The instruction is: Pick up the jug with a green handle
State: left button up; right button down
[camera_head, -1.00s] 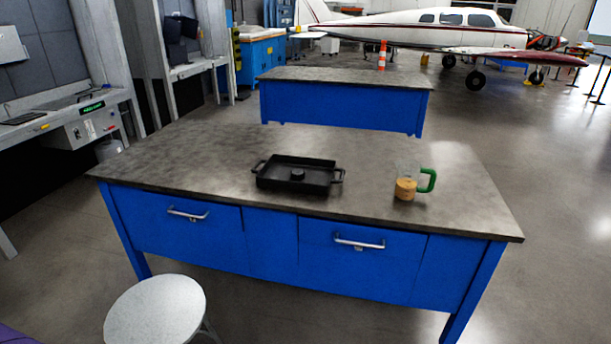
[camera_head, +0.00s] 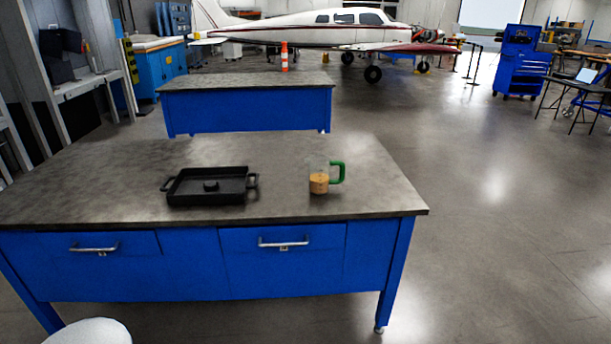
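The jug (camera_head: 318,178) is clear, with a green handle (camera_head: 340,172) on its right side. Something tan or orange shows in its lower part; I cannot tell if it is inside or in front. The jug stands upright on the dark grey top of a blue workbench (camera_head: 280,203), right of the middle of the bench. Neither of my grippers shows in the head view.
A black two-handled tray (camera_head: 208,198) with a small dark round piece sits left of the jug. A pale round stool (camera_head: 90,333) stands at the front left. A second blue bench (camera_head: 248,108) is behind. Open floor (camera_head: 490,220) lies to the right.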

aim_at(320, 165)
jog(key=i+l+u, duration=0.1)
jog(key=u, duration=0.4)
jog(key=i+l+u, duration=0.4)
jog(key=l, duration=0.2)
jog(key=l+u, duration=0.2)
jog(key=i+l, duration=0.15)
jog(key=l, duration=0.4)
jog(key=i+l+u, duration=0.15)
jog(key=l, duration=0.4)
jog(key=i+l, duration=0.1)
jog(key=l, duration=0.5)
jog(key=i+l+u, duration=0.15)
jog(key=l, duration=0.4)
